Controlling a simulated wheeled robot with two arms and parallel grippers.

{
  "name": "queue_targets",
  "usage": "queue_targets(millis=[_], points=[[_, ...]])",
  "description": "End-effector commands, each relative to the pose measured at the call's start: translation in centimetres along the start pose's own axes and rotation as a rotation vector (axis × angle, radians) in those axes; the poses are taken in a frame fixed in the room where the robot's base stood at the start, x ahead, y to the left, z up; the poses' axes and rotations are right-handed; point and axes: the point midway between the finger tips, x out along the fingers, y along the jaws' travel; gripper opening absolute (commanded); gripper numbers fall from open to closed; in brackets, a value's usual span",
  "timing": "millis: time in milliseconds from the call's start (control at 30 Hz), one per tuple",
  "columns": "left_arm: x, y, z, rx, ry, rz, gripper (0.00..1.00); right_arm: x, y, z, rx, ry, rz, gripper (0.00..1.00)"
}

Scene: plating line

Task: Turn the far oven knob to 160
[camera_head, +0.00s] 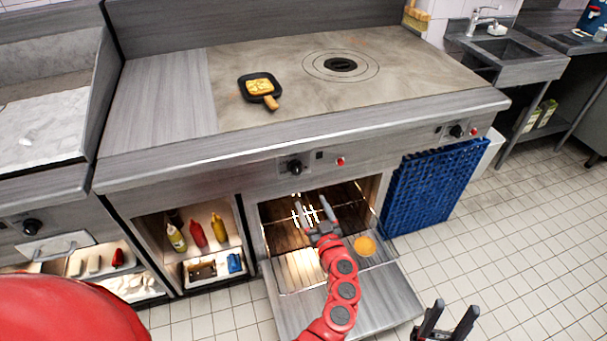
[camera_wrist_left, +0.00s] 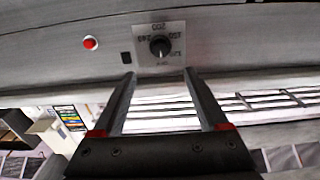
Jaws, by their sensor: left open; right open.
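A black oven knob (camera_head: 295,167) sits in the middle of the stove's front panel, above the open oven. It also shows in the left wrist view (camera_wrist_left: 160,46), on a pale dial plate with numbers that appear upside down; its exact setting is too small to read. Another black knob (camera_head: 456,131) is at the panel's right end. I cannot tell which is the far one. My left gripper (camera_head: 312,212) is open and empty in front of the oven opening, below the middle knob and apart from it. My right gripper (camera_head: 445,320) is open and empty at the bottom right.
The oven door (camera_head: 370,300) hangs open below my left arm. A round orange thing (camera_head: 365,246) is by the rack. A blue crate (camera_head: 432,187) leans under the right knob. A red light (camera_head: 340,161) sits beside the middle knob. A pan (camera_head: 270,98) stands on the stove top.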

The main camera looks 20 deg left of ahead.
Motion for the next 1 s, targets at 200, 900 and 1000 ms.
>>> queue_targets(millis=[200,900,1000], points=[[5.5,0.1,-0.2,-0.001,0.004,0.0,0.77,-0.4,0.0,0.1,0.0,0.0,0.0,0.5],[13.8,0.0,-0.1,-0.002,0.001,0.0,0.77,-2.2,-0.1,0.4,0.0,0.0,0.0,0.5],[13.8,0.0,-0.1,-0.001,0.001,0.0,0.77,-2.2,-0.1,0.4,0.0,0.0,0.0,0.5]])
